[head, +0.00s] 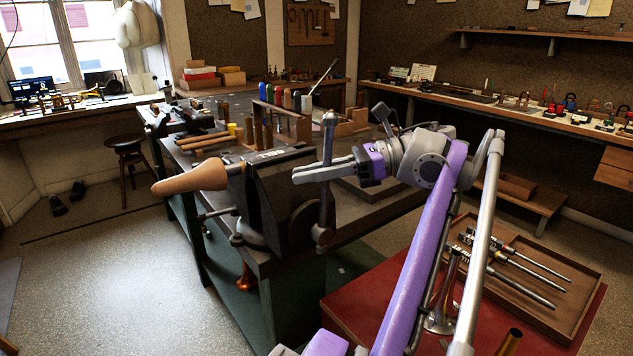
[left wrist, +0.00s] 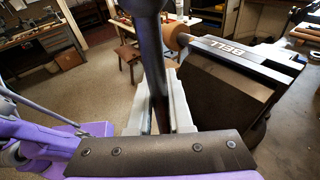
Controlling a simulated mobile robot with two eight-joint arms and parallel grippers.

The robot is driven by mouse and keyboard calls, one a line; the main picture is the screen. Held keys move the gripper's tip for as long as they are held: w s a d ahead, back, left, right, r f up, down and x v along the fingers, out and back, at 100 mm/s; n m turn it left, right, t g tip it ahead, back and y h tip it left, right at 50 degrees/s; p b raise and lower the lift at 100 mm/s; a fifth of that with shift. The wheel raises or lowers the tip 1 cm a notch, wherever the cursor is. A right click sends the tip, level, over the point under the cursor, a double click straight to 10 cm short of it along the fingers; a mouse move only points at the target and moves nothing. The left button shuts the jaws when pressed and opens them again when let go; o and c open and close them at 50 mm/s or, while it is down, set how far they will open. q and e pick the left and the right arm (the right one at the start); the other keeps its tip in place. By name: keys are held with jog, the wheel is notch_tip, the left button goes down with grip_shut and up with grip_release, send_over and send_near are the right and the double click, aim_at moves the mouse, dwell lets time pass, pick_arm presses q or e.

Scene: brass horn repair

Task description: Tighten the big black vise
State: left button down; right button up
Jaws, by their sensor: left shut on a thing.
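The big black vise (head: 272,195) is mounted at the near corner of the workbench. Its handle bar (head: 328,138) stands nearly upright at the vise's right end, with a rounded knob on top. My left gripper (head: 322,172) is shut around the handle bar, partway between its top knob and its lower end. In the left wrist view the bar (left wrist: 151,50) rises between the two pale fingers (left wrist: 158,105), and the vise body (left wrist: 228,85) with BELL lettering is to their right. A tan wooden cone (head: 190,178) sticks out from the vise's left side. My right gripper does not show.
The workbench (head: 375,200) holds wooden tools and bottles behind the vise. A red table (head: 345,300) with a wooden tray (head: 590,290) of metal rods is at lower right. A stool (head: 125,145) stands left. The floor (head: 120,270) left of the bench is mostly clear.

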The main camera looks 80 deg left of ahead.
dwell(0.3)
pick_arm(q)
jog(key=c, duration=0.8)
grip_release()
jog(key=shift+w+d, duration=0.15)
jog(key=shift+w, duration=0.05)
jog(key=shift+c, duration=0.2)
jog(key=shift+s, duration=0.1)
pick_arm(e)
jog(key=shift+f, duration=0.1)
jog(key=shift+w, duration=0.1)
